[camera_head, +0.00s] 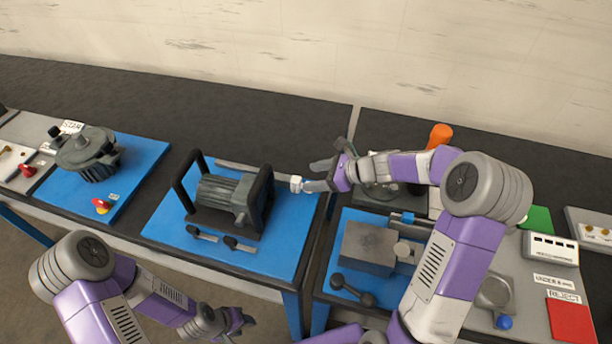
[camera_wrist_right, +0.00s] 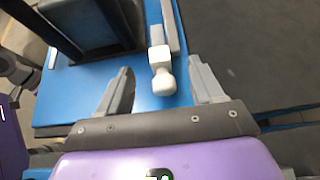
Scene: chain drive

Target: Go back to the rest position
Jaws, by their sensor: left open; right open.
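My right gripper (camera_head: 320,176) is stretched out over the right edge of the middle blue board, beside the motor unit. In the right wrist view its two fingers (camera_wrist_right: 163,92) are spread apart, with a white knob (camera_wrist_right: 162,80) showing between them. My left gripper (camera_head: 240,322) is low at the front, below the table edge, and looks empty. The motor unit (camera_head: 222,194) with black handle frames stands on the middle blue board (camera_head: 276,258).
A grey motor (camera_head: 88,152) and a red-yellow button (camera_head: 101,206) are on the left blue board. A grey vise block (camera_head: 367,248), a dumbbell-shaped part (camera_head: 352,290), an orange cylinder (camera_head: 439,135) and a red reject pad (camera_head: 571,321) are at the right. The dark table back is clear.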

